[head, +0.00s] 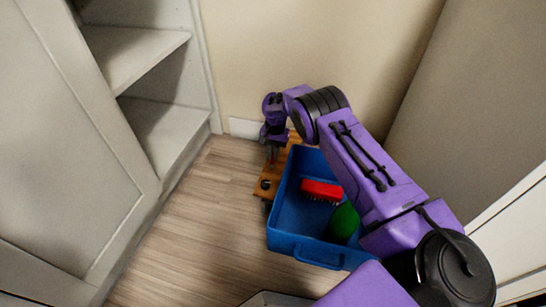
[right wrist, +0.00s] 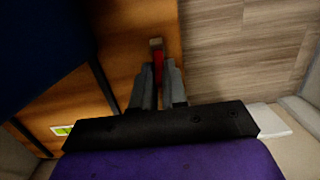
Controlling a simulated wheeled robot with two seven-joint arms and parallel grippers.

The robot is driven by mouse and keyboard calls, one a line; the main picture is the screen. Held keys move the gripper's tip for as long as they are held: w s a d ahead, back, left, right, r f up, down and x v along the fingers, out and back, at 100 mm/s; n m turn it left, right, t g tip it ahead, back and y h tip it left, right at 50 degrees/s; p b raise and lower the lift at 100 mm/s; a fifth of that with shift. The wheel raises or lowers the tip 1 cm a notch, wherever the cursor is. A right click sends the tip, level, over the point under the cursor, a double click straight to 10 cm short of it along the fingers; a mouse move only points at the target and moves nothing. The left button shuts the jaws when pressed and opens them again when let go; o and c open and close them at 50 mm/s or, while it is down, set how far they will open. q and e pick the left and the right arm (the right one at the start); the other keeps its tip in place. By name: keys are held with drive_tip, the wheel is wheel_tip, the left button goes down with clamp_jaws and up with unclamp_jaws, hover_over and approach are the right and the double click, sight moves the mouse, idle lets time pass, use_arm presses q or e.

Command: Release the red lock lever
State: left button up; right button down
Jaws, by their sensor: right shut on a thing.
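The red lock lever (right wrist: 158,68) shows in the right wrist view at the edge of a wooden board (right wrist: 122,35). My right gripper (right wrist: 159,75) is shut on the lever, with its grey fingers on either side of it. In the head view, the right gripper (head: 272,150) reaches down at the far left corner of the wooden board (head: 268,178). A bit of red shows just below the fingers there. The fingers hide part of the lever. My left gripper is not in view.
A blue crate (head: 283,222) stands on the board, holding a red brush (head: 322,190) and a green object (head: 344,222). Open shelves (head: 160,125) stand at the left, and a beige wall (head: 240,60) is close behind. The wooden floor (head: 195,225) left of the board is clear.

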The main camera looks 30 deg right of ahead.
drive_tip(key=shift+f, duration=0.2)
drive_tip(key=shift+r, duration=0.15)
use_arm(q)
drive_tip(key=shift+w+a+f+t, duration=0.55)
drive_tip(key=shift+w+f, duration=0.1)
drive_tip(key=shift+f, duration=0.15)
use_arm(e)
drive_tip(key=c, duration=1.2)
unclamp_jaws()
drive_tip(key=shift+o, duration=0.2)
drive_tip(key=shift+d, duration=0.1)
